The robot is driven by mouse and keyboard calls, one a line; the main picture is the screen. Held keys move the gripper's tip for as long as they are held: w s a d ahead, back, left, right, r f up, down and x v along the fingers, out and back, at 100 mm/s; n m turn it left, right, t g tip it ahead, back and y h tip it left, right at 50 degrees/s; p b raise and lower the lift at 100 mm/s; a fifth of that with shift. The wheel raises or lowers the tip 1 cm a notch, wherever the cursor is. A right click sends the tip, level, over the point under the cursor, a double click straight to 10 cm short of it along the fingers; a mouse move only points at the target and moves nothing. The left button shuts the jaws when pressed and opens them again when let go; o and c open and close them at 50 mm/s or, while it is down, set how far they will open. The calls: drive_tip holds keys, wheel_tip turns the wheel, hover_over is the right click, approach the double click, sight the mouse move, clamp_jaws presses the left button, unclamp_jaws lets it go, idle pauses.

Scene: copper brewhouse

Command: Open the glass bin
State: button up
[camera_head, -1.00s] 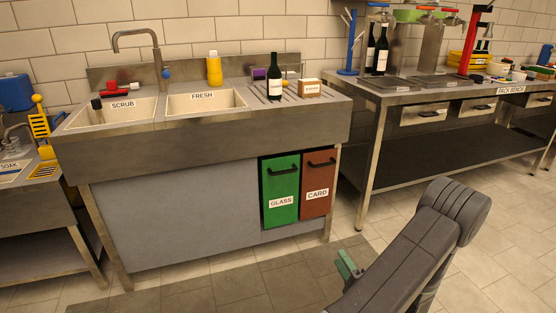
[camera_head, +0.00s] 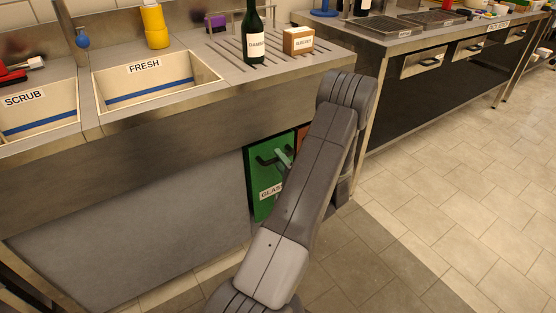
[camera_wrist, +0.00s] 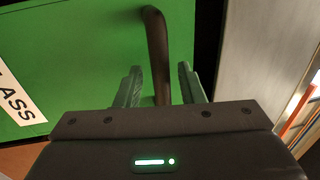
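My gripper (camera_wrist: 158,80) is open, with one green finger on each side of the handle and a gap visible on both sides. In the head view a fingertip of my gripper (camera_head: 283,157) shows beside the handle; the rest is hidden behind my arm.
The brown card bin (camera_head: 302,138) is right beside the glass bin, mostly hidden by my arm. The sink counter (camera_head: 200,107) overhangs the bins and carries a dark bottle (camera_head: 254,38) and a small box (camera_head: 298,41). Tiled floor (camera_head: 420,220) is open at the right.

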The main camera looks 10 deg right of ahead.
drive_tip(key=shift+w+a+r, duration=0.15)
drive_tip(key=shift+w, duration=0.3)
clamp_jaws()
